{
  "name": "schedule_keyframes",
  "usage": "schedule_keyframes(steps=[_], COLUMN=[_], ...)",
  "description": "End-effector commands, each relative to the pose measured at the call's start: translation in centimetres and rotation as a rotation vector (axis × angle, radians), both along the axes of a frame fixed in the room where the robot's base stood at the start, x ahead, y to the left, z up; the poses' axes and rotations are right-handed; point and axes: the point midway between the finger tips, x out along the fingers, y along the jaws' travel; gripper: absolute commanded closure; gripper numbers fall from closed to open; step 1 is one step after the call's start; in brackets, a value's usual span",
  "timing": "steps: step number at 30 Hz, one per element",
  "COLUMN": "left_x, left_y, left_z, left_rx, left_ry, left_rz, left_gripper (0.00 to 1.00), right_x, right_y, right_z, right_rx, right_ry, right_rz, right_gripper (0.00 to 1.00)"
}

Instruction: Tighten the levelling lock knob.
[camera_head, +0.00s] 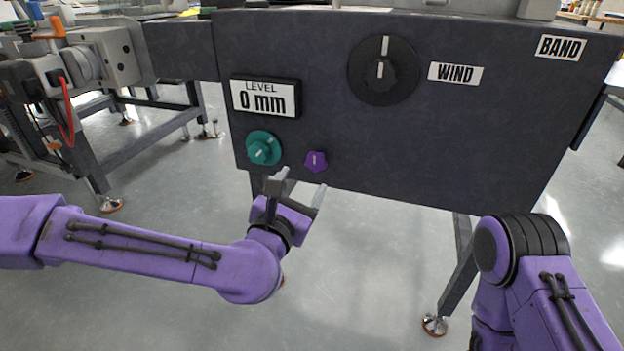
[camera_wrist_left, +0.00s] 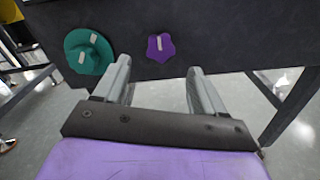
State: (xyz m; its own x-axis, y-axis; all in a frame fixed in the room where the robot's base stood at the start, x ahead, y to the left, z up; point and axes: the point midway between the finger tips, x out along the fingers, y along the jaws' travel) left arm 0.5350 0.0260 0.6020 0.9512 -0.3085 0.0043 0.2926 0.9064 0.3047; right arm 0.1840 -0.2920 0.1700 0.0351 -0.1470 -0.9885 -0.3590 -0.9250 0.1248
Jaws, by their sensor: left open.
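The small purple star-shaped knob (camera_head: 316,161), the likely lock knob, is on the dark panel's lower edge, right of a round teal knob (camera_head: 263,148). Each knob has a pale mark. My left gripper (camera_head: 303,190) is open and empty, just below the purple knob and apart from it. In the left wrist view the purple knob (camera_wrist_left: 160,47) shows beyond and between the open fingers (camera_wrist_left: 157,82), and the teal knob (camera_wrist_left: 89,53) lies to the left. Above the knobs a display (camera_head: 265,97) reads LEVEL 0 mm. My right gripper is out of view.
The dark panel (camera_head: 440,130) carries a large black WIND dial (camera_head: 383,70) and a BAND label (camera_head: 563,47) farther right. A grey machine part with a red cable (camera_head: 68,108) stands at the left. Open floor lies below the panel, with a table leg (camera_head: 460,275) at the right.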

Motion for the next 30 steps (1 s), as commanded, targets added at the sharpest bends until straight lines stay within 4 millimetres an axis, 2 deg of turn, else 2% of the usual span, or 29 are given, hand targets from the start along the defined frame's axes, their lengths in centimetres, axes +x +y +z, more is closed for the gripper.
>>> schedule_keyframes(steps=[3, 9, 13, 20, 25, 30], left_x=[2.7, 5.9, 6.7, 6.7, 6.7, 6.7], left_y=[-0.9, -2.0, -2.2, -2.2, -2.2, -2.2], left_z=[-0.4, -0.3, -0.2, -0.2, -0.2, -0.2], left_rx=[0.003, 0.004, 0.004, 0.005, 0.005, 0.008], left_ry=[0.000, 0.001, 0.002, 0.002, 0.002, 0.001], left_rz=[0.001, 0.000, -0.001, -0.001, -0.001, -0.002], left_gripper=[0.30, 0.30, 0.30, 0.30, 0.85, 0.86], right_x=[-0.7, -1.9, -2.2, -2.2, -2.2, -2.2], right_y=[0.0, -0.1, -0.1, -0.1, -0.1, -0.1], right_z=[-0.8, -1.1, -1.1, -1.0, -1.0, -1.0], right_rx=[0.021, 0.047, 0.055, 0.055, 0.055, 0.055], right_ry=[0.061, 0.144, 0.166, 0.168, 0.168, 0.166], right_rz=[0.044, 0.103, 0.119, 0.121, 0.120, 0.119], right_gripper=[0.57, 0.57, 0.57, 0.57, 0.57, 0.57])
